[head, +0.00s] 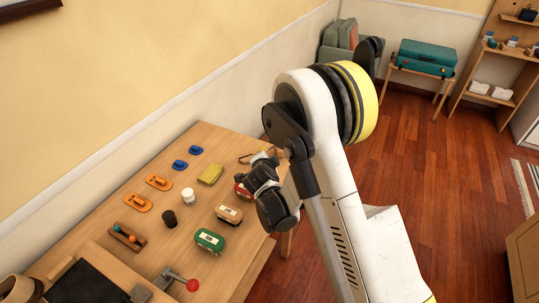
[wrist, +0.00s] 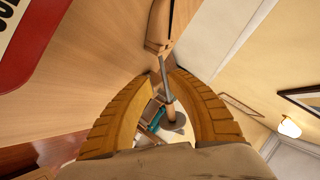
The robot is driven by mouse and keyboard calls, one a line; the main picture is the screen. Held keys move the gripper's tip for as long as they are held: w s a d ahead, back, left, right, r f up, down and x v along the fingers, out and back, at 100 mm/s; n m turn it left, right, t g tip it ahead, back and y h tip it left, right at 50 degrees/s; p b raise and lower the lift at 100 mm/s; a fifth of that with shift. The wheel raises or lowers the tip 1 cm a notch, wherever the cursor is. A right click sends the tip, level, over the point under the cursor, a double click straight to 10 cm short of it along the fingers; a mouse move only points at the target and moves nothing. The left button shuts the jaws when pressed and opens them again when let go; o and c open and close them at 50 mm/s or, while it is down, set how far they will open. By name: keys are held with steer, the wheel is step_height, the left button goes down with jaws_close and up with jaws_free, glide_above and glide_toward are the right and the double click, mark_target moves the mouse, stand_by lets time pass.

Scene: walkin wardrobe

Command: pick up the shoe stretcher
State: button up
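What seems to be the shoe stretcher (head: 246,157) lies near the right far edge of the wooden table in the head view, partly hidden behind my gripper (head: 262,165). In the wrist view the stretcher (wrist: 166,80) shows as a wooden piece with a grey metal rod. The rod runs into the space between the two curved tan fingers of my gripper (wrist: 166,78). The fingers stand apart and I see no clear contact with the rod.
A red tin (head: 241,190) stands close beside my gripper, with brown (head: 229,214) and green (head: 209,241) tins nearer. A red-knobbed lever (head: 192,285) is in front. The floor right of the table is clear.

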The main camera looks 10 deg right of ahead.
steer(key=b+x, duration=0.2)
steer(key=x, duration=0.5)
steer(key=shift+w+b, duration=0.3)
steer(key=shift+w, duration=0.05)
jaws_close()
steer(key=shift+r, duration=0.1)
